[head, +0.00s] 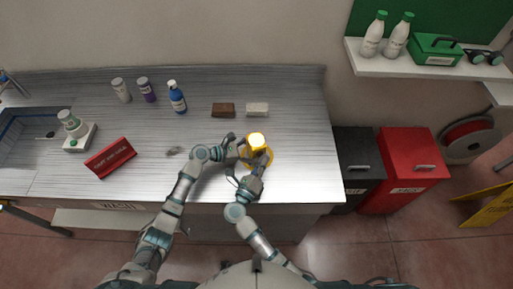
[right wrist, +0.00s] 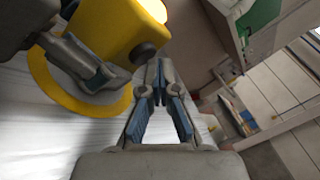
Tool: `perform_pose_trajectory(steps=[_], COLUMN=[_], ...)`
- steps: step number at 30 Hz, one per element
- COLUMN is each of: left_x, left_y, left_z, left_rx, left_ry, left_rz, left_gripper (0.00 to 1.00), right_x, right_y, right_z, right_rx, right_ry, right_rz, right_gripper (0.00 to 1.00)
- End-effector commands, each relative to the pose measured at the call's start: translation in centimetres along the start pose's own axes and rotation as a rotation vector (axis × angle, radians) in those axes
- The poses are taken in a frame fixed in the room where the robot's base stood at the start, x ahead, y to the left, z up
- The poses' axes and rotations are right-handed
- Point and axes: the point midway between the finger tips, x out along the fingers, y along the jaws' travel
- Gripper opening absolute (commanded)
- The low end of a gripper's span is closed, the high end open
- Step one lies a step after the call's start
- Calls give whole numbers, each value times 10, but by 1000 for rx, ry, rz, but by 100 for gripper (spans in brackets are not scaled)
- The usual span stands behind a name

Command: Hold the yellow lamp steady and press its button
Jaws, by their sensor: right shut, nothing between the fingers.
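The yellow lamp (head: 257,142) stands near the right end of the steel counter, its top glowing bright. In the right wrist view, its yellow body (right wrist: 108,28) and round base (right wrist: 85,103) fill the upper left, with a dark round button (right wrist: 143,53) on its side. My left gripper (head: 243,150) is at the lamp's left side; one finger (right wrist: 82,62) lies against or close beside the body, and its grip is partly hidden. My right gripper (right wrist: 156,72) is shut and empty, its fingertips just below and right of the button; contact is unclear.
A brown block (head: 223,110) and a white block (head: 257,109) lie behind the lamp. A blue bottle (head: 177,98) and a red box (head: 110,157) stand farther left. Black (head: 357,165) and red (head: 408,165) bins stand right of the counter's edge.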

Motion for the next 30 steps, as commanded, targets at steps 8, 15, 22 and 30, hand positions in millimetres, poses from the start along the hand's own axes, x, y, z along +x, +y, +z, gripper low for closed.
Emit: perform_pose_trajectory(steps=[8,15,22,30], left_x=[0,0,0,0], left_y=[-1,0,0,0], left_z=[0,0,0,0], left_rx=[1,0,1,0], left_ry=[0,0,0,0], left_rz=[-2,-1,0,-1], left_gripper=[58,58,58,58], right_x=[-7,-7,-22,-42], right_y=[-5,-6,-16,-30], right_z=[-5,-6,-17,-32], right_rx=[0,0,0,-1], right_ry=[0,0,2,2], right_rz=[1,0,2,2], right_gripper=[0,0,0,0])
